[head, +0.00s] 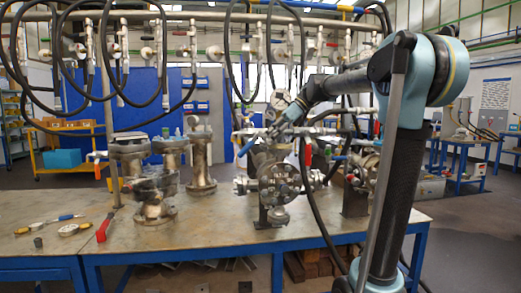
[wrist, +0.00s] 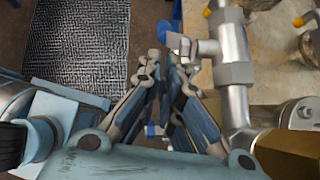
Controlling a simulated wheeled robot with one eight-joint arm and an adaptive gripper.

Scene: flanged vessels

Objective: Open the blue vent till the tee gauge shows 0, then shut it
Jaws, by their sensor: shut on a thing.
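The blue vent's handle (wrist: 164,28) shows at the fingertips in the wrist view, by a grey metal valve body with a side branch. A blue lever (head: 247,147) shows just left of my gripper in the head view; I take it for the same handle. My gripper (head: 272,132) reaches in from the right over the piping. In the wrist view my gripper (wrist: 168,58) has its fingers close together on the blue handle, partly hiding it. The round white gauge (head: 280,98) stands behind the gripper; its needle is too small to read.
Flanged vessels (head: 155,195) stand at the left of the metal table (head: 215,235). Red (head: 308,155) and orange valve handles are close by. Black hoses hang around the arm.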

